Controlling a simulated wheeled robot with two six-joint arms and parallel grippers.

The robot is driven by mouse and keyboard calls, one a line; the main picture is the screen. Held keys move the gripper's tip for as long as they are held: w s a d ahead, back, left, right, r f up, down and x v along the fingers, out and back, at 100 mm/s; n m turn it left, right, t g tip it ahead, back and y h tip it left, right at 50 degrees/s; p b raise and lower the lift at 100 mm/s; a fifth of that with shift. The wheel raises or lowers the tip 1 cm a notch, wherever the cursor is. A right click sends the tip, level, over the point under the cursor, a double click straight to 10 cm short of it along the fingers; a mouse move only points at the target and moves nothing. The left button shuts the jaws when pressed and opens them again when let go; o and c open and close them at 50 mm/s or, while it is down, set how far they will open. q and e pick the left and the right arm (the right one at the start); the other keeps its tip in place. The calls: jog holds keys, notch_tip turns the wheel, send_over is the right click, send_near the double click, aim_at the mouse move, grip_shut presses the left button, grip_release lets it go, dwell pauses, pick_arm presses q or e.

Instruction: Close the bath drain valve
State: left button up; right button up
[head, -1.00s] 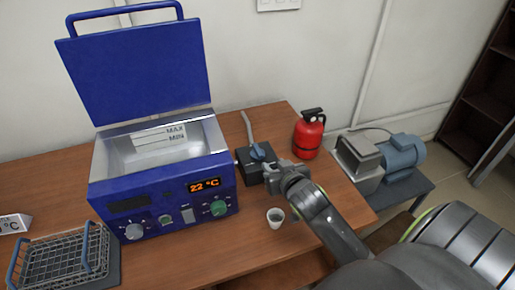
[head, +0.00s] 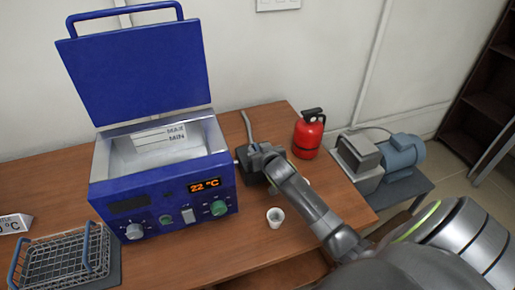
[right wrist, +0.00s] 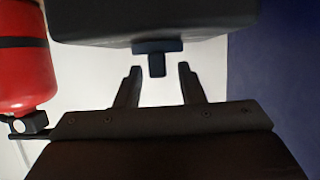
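The blue water bath (head: 165,185) stands on the table with its lid up. Its display reads 22 °C. A dark box (head: 250,178) with a grey pipe (head: 247,125) stands just right of the bath. My right gripper (head: 250,158) is over this box and covers most of it in the head view. In the right wrist view my right gripper (right wrist: 159,82) is open, its two fingers apart. A small dark blue handle (right wrist: 157,65), apparently the drain valve, projects from the dark box between and just beyond the fingertips, with gaps on both sides. My left gripper is not in view.
A red canister (head: 309,135) stands right of the box; it also shows in the right wrist view (right wrist: 25,65). A white cup (head: 275,217) is on the table near my right forearm. A wire basket (head: 65,260) is at front left. A pump (head: 400,155) sits on a low stand at right.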

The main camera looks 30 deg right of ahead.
jog(key=shift+x, duration=0.8)
jog(key=shift+c, duration=0.3)
grip_shut()
